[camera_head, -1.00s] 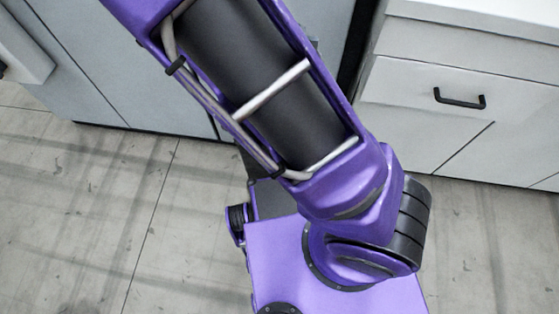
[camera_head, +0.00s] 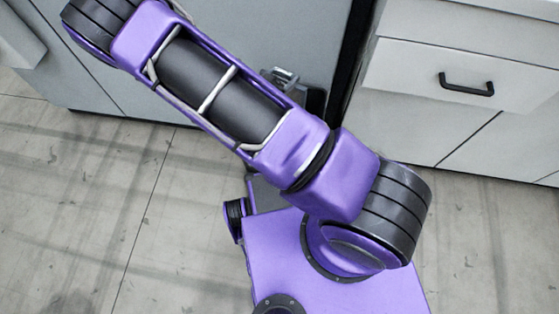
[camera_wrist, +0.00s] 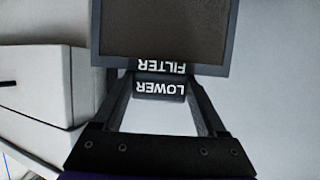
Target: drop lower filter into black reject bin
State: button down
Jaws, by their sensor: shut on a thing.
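In the wrist view, the lower filter (camera_wrist: 165,30) is a dark brown panel in a grey frame, cut off by the top edge. A dark tab below the frame carries the words LOWER FILTER, upside down. My gripper (camera_wrist: 160,88) is shut on this tab, one finger on each side. In the head view, my arm covers the middle and neither my gripper nor the filter can be made out. I do not see a black reject bin in either view.
White drawers with a black handle (camera_head: 466,85) stand at the right in the head view. Grey cabinet fronts (camera_head: 60,60) line the left. The tiled floor (camera_head: 80,190) in front is clear. A white drawer unit (camera_wrist: 40,85) shows at the left in the wrist view.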

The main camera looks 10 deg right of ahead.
notch_tip(320, 180, down, 4)
jog(key=shift+r+b, duration=0.15)
jog(key=shift+b, duration=0.85)
grip_release()
jog(key=p+v, duration=0.2)
jog(key=v, duration=1.5)
jog(key=shift+r, duration=0.15)
jog(key=shift+s+a, duration=0.1)
jog(key=shift+s, duration=0.05)
